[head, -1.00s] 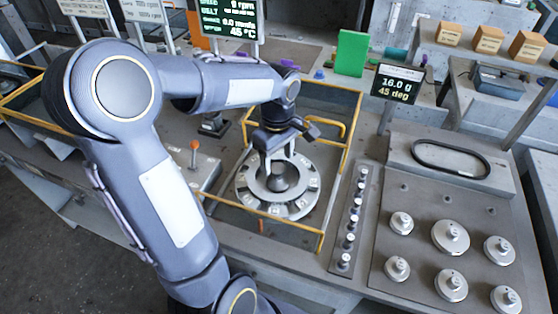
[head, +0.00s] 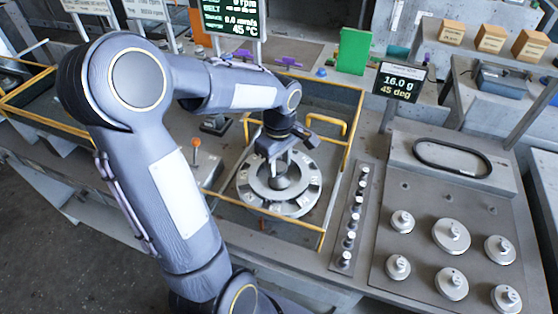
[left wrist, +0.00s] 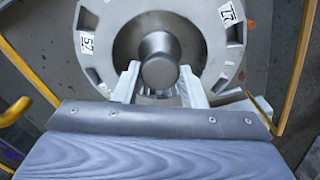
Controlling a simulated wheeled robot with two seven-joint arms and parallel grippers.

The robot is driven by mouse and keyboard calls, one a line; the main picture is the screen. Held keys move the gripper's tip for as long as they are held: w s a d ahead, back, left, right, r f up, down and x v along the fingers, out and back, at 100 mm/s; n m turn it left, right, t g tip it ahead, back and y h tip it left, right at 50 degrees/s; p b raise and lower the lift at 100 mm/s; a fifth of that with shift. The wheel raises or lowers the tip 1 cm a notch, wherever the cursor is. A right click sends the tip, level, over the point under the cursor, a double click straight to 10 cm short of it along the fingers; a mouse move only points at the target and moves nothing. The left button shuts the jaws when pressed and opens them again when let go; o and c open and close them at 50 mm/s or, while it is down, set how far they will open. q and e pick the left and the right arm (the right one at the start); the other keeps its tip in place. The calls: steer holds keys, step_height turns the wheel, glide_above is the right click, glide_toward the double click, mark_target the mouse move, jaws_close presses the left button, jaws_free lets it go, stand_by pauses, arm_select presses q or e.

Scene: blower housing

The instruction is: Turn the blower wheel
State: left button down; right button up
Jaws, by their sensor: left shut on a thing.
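The blower wheel (head: 248,190) is a round grey ring with numbered white labels, lying flat inside a yellow-edged frame. In the left wrist view the wheel (left wrist: 222,52) fills the top, with a dark rounded hub knob (left wrist: 160,62) at its centre. My left gripper (head: 282,165) reaches down over the wheel's middle. In the left wrist view my left gripper (left wrist: 160,86) has one finger on each side of the knob and is shut on it. The gripper body hides part of the wheel in the head view. My right gripper is not in view.
A yellow rail (head: 343,185) surrounds the wheel closely. To its right are a strip of small pegs (head: 350,220) and a panel with several round weights (head: 451,236). A small display (head: 401,82) reads 16.0 g, 45 deg. An orange-knobbed lever (head: 196,150) stands left of the frame.

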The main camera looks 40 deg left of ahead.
arm_select(q)
steer(key=shift+m, duration=0.4)
steer(key=m, duration=0.3)
steer(key=shift+m, duration=0.3)
steer(key=m, duration=0.3)
steer(key=shift+m, duration=0.3)
steer(key=m, duration=0.6)
steer(key=shift+m, duration=0.6)
steer(key=c, duration=0.9)
jaws_free()
steer(key=shift+r, duration=0.15)
